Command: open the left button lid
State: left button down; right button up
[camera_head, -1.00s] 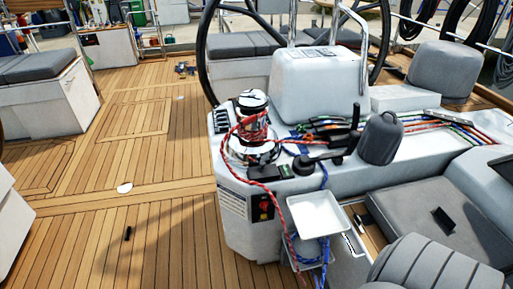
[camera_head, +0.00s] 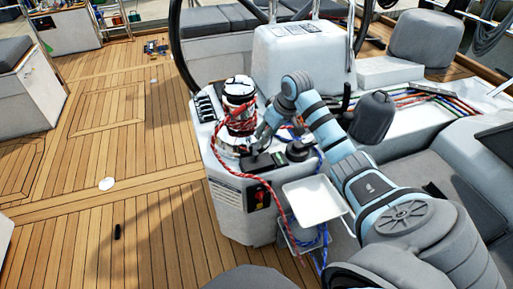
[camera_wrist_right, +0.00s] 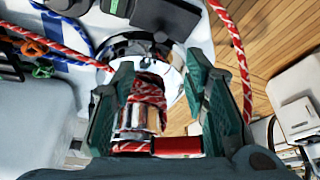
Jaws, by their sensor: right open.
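My right gripper (camera_head: 258,140) reaches over the white console, close beside the chrome winch (camera_head: 238,102) wrapped in red rope. In the right wrist view its two dark green fingers (camera_wrist_right: 162,95) are spread wide, with the winch (camera_wrist_right: 143,115) showing between them and nothing gripped. A low black button housing (camera_head: 264,163) sits on the console just below the gripper in the head view. A round black piece (camera_head: 297,151) stands to its right. I cannot tell for sure which part is the left lid, or whether it is open. My left gripper is out of view.
Red rope hangs down the console's front past a red switch (camera_head: 259,196). A white tray (camera_head: 314,200) juts out below. A grey-covered winch (camera_head: 371,117) stands to the right, and the steering wheel (camera_head: 183,60) rises behind. The teak deck (camera_head: 140,220) at left is mostly clear.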

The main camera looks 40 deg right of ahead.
aim_at(256, 153)
jog(key=b+x, duration=0.5)
jog(key=x, duration=0.9)
jog(key=shift+a, duration=0.1)
grip_shut()
